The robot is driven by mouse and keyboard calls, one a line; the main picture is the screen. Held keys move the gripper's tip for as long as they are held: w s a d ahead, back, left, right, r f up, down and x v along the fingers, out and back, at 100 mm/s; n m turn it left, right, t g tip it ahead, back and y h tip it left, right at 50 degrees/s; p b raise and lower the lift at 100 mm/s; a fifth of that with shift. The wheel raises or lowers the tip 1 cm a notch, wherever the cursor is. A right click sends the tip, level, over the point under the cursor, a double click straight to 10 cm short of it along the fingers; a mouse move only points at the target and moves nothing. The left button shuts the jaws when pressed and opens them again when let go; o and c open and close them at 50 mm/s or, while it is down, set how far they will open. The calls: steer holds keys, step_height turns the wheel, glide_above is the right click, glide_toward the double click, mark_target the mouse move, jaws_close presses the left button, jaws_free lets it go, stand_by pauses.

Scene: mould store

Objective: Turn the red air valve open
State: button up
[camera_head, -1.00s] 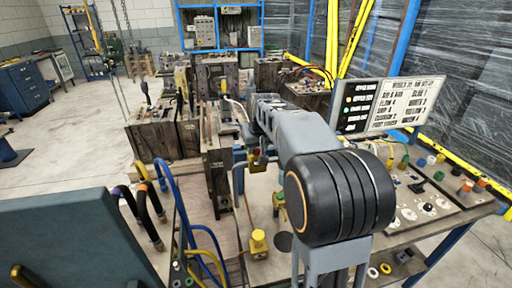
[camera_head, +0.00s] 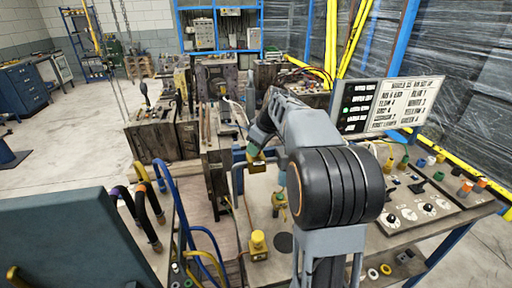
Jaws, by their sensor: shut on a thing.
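My gripper (camera_head: 257,166) is at the end of the grey arm, left of the black elbow joint, over the far part of the bench (camera_head: 228,210) beside a dark pipe. It is shut at the valve spot on the pipe, and its jaws are small and dark with yellow. The red air valve is mostly hidden by the jaws and wrist, so I cannot make out its handle's angle.
A yellow fitting (camera_head: 258,243) stands on the bench in front. Another yellow-green fitting (camera_head: 279,202) is near the arm. Blue hoses (camera_head: 168,195) rise at the left. A sign board (camera_head: 378,104) and control panel (camera_head: 425,205) are right.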

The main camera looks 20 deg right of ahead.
stand_by(0.4)
steer(key=o, duration=0.9)
steer(key=shift+r, duration=0.1)
steer(key=v, duration=1.3)
steer(key=shift+d+r, duration=0.2)
steer(key=shift+r, duration=0.1)
